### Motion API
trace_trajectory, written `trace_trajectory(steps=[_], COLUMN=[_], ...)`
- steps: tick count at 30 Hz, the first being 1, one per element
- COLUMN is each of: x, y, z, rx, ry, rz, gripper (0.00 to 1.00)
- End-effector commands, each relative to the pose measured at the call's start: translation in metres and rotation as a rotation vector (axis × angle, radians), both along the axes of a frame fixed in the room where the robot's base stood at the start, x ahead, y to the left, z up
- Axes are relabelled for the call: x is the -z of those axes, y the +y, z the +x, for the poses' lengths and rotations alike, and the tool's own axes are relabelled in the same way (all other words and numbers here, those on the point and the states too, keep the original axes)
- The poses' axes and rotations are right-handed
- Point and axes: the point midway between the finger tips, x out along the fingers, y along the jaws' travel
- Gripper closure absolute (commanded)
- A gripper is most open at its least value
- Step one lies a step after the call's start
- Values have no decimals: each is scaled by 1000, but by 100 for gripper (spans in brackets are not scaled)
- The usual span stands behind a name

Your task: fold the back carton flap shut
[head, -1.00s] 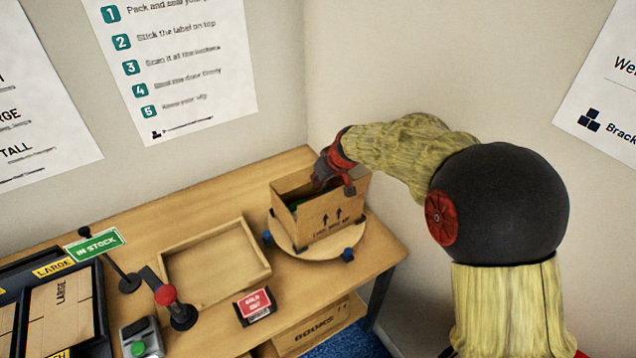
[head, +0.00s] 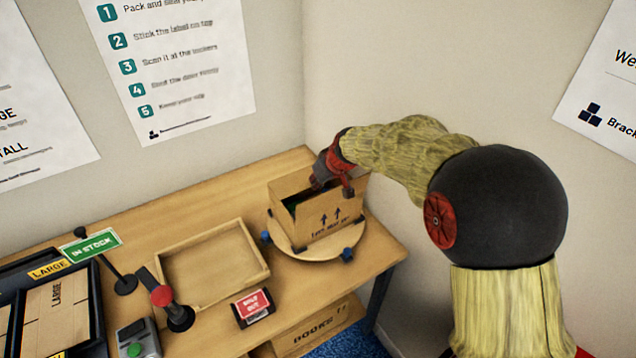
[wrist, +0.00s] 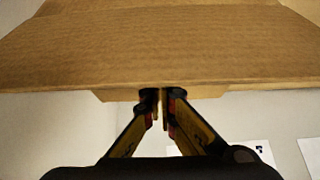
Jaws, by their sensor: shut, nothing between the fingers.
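The brown carton (head: 331,222) stands upright on a round wooden turntable (head: 300,252) with blue knobs, near the right end of the table. Its top is partly open, and something green shows inside. The back flap is mostly hidden by my arm in the head view. In the wrist view, a wide cardboard panel (wrist: 160,50) fills the upper part, and I cannot tell for certain which panel it is. My gripper (head: 330,178) is over the carton's top opening. In the wrist view my gripper (wrist: 160,97) is shut and empty, with its fingertips at the panel's edge.
An empty wooden tray (head: 212,262) lies left of the turntable. Walls close in behind and to the right.

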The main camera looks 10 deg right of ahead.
Motion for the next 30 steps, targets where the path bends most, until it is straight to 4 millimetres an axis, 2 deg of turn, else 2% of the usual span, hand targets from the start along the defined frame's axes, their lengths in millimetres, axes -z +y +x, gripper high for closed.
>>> trace_trajectory(steps=[9,14,30], x=[5,-1,-81], y=[4,3,-17], z=[10,8,-40], rx=[-1,0,1], ry=[1,-1,-2], rz=[-1,-1,0], gripper=[100,100,100])
